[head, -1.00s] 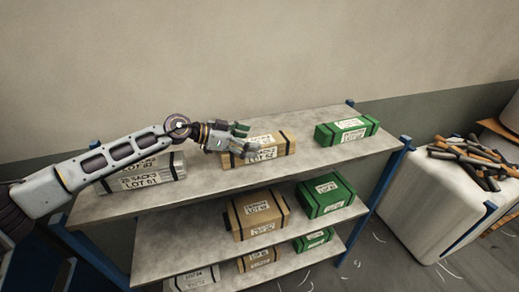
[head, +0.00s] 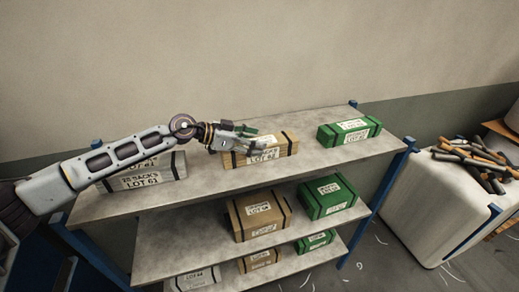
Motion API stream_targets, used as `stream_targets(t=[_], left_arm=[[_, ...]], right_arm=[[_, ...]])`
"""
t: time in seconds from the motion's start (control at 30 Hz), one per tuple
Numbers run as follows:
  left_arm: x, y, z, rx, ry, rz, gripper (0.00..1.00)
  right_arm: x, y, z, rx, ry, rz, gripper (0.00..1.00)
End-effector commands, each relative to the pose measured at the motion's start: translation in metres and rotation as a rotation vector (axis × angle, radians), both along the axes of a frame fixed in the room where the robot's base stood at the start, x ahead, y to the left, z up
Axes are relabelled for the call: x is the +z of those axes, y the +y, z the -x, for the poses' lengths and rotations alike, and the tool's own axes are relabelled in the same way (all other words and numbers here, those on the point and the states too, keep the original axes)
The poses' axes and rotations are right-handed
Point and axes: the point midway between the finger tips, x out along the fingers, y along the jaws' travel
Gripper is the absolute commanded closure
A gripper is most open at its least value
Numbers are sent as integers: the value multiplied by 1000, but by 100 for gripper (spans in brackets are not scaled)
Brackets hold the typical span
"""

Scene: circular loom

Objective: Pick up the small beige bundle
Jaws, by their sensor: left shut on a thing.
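A beige bundle (head: 277,153) with dark straps and a white label lies on the top shelf, between a grey bundle and a green bundle. My left gripper (head: 249,137) is at the top left part of this bundle and shut on it; its fingers cover some of the top. I cannot tell whether the bundle is clear of the shelf. Another beige bundle (head: 241,223) lies on the middle shelf, and one more (head: 246,263) is on the bottom shelf, partly hidden. My right gripper is not in view.
The top shelf (head: 205,192) also bears a green bundle (head: 349,133) at right and a grey bundle (head: 141,174) partly behind my left arm. Blue posts (head: 388,182) stand at its ends. A white block (head: 409,201) with loose sticks stands at right.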

Motion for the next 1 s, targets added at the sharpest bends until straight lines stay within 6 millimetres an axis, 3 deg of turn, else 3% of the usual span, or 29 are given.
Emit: stream_targets(t=[0.03, 0.2, 0.67, 1.0], left_arm=[[-1, 0, 0, -1, 2, -1, 58], [1, 0, 0, 0, 0, 1, 76], [9, 0, 0, 0, -1, 1, 77], [47, 0, 0, -1, -5, 1, 77]], right_arm=[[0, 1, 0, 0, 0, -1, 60], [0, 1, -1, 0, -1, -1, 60], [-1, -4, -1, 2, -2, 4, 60], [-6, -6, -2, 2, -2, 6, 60]])
